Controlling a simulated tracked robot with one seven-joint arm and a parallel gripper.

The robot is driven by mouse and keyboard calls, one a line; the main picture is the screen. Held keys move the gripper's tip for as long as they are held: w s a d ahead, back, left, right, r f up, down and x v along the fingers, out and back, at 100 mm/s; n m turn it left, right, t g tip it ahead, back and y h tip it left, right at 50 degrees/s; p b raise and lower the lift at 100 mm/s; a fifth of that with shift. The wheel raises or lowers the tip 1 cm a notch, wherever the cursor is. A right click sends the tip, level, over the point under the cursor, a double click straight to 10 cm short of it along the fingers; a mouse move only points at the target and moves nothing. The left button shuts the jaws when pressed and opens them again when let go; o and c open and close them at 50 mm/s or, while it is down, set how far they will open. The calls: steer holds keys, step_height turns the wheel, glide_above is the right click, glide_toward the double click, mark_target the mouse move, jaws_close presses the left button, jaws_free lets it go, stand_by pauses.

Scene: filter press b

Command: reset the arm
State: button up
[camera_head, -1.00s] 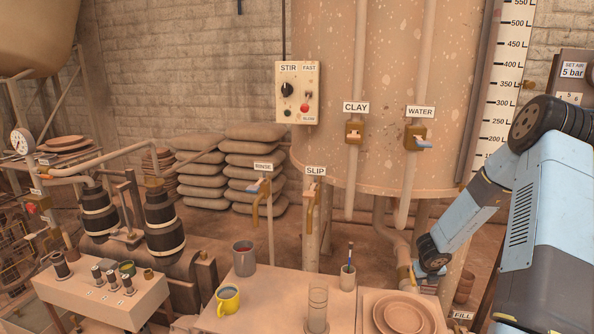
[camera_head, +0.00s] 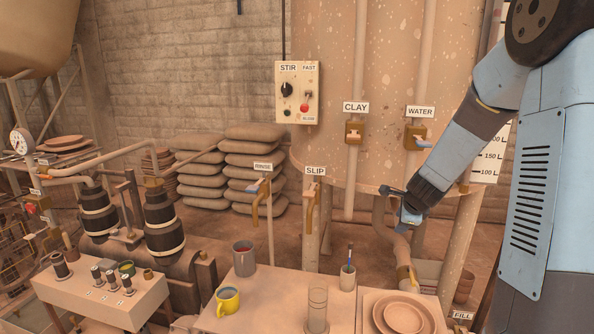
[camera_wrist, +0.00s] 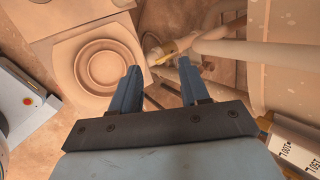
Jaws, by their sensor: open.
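My gripper (camera_head: 398,205) is at the end of my blue arm, in front of the lower part of the big speckled tank (camera_head: 330,110), right of centre in the head view. In the wrist view my gripper (camera_wrist: 158,80) points down, its two blue fingers apart with nothing between them. Below it lie a round clay dish (camera_wrist: 105,68) on a square board, to the left, and pipes with a brass fitting (camera_wrist: 165,50), ahead. The fingers look apart from both.
The table (camera_head: 245,310) holds a yellow mug (camera_head: 228,300), a grey mug (camera_head: 244,258), a glass cylinder (camera_head: 317,308) and a brush cup (camera_head: 348,277). The clay valve (camera_head: 354,132), water valve (camera_head: 416,136) and slip tap (camera_head: 312,195) are on or by the tank. Stacked sacks (camera_head: 250,160) stand behind.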

steer(key=s+a+r+n+y, duration=0.1)
steer(key=s+a+r+n, duration=0.3)
steer(key=s+r+n, duration=0.25)
steer(key=s+a+r+n, duration=0.4)
steer(key=s+r+n, duration=0.1)
steer(key=s+r, duration=0.25)
steer(key=s+r+n, duration=0.2)
steer(key=s+n, duration=0.3)
steer(key=s, duration=0.5)
steer(key=s+r+n+g+h, duration=0.1)
steer(key=s+n, duration=0.3)
steer(key=s, duration=0.6)
steer(key=shift+d+r+n+g, duration=0.15)
steer(key=shift+r+n+g, duration=0.2)
steer(key=shift+r, duration=0.5)
